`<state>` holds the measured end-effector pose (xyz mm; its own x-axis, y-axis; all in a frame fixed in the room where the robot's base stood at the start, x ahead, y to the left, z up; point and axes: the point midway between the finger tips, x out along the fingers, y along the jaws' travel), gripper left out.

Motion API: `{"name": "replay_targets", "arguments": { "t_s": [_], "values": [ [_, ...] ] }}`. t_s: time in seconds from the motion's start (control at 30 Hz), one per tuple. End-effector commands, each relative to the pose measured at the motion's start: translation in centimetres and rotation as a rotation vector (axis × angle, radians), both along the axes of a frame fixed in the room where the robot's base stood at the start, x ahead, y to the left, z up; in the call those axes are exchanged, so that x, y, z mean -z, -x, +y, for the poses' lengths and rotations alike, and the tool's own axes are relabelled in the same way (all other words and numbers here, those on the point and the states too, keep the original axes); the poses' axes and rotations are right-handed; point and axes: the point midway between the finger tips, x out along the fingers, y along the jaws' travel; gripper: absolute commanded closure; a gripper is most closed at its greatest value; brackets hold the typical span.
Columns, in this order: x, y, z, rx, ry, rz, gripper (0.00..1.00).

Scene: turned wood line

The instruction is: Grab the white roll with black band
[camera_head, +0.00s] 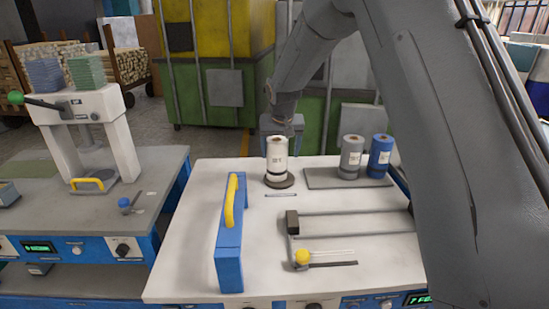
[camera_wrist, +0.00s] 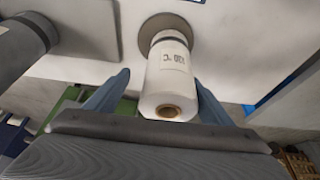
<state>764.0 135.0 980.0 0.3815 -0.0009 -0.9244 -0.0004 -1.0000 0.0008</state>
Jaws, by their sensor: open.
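The white roll with a black band (camera_head: 277,157) stands upright on a small dark round base at the back of the white table. In the wrist view the white roll (camera_wrist: 171,75) lies between the two blue fingers of my gripper (camera_wrist: 160,95), its brown core end facing the camera. The dark band shows at the roll's far end, by the base.
A grey roll (camera_head: 350,157) and a blue roll (camera_head: 380,156) stand on a grey plate (camera_head: 320,179) to the right. A blue block with a yellow handle (camera_head: 230,240) stands front left. A frame with a yellow knob (camera_head: 302,257) lies front right. A press (camera_head: 90,130) stands on the left bench.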

Motion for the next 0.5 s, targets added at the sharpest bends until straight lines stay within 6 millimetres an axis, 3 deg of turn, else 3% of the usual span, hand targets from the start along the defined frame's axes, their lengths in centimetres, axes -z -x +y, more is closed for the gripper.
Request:
{"name": "replay_targets", "arguments": {
  "t_s": [0.2,0.5],
  "values": [
    [2.1,-0.8,0.2,-0.003,-0.001,0.001,0.25],
    [2.4,-0.9,0.3,-0.004,-0.001,-0.001,0.26]
  ]
}}
